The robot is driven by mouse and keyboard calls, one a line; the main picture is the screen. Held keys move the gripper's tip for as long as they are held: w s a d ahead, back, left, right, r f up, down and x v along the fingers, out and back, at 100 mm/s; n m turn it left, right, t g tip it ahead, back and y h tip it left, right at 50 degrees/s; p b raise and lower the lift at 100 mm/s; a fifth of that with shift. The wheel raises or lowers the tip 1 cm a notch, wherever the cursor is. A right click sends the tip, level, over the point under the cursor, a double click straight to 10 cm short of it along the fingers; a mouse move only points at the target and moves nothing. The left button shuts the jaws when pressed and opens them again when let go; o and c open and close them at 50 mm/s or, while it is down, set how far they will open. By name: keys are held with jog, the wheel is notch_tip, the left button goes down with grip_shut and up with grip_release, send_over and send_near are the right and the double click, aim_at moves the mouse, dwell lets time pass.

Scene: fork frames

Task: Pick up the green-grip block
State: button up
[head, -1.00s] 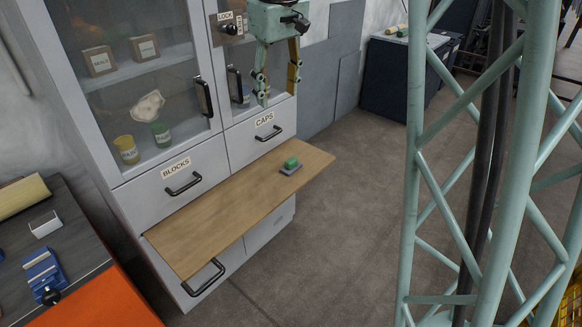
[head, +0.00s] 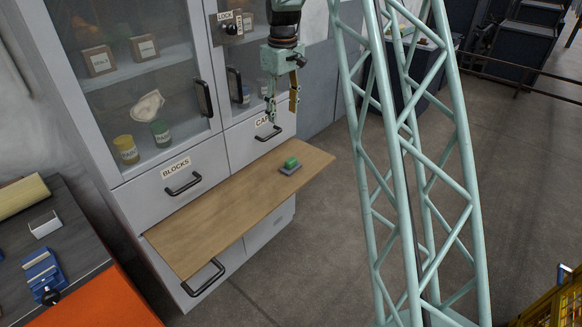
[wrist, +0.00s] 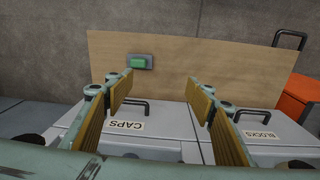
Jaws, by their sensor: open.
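The green-grip block (head: 290,163) is a small grey plate with a green top. It lies on the right part of a pulled-out wooden board (head: 220,215) on the cabinet front. My gripper (head: 283,106) is open and empty. It points down in front of the CAPS drawer, above and a little left of the block, apart from it. In the wrist view its two fingers (wrist: 160,100) stand wide apart with the board between and beyond them.
The cabinet has drawers marked BLOCKS (head: 183,183) and CAPS, with black handles, and glass doors above. A bench with a blue vise (head: 42,272) stands at the left. My green lattice arm stands at the right. The board around the block is bare.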

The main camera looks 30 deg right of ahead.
send_over(291, 160)
notch_tip(291, 160, down, 16)
jog(key=shift+w+d+n+g, duration=0.15)
jog(key=shift+n+g, duration=0.25)
jog(key=shift+f+b, duration=0.75)
jog(key=shift+f, duration=3.55)
jog(key=shift+f, duration=0.1)
jog(key=shift+f+b, duration=0.7)
jog(key=shift+f, duration=1.8)
jog(key=shift+c, duration=0.9)
jog(key=c, duration=0.8)
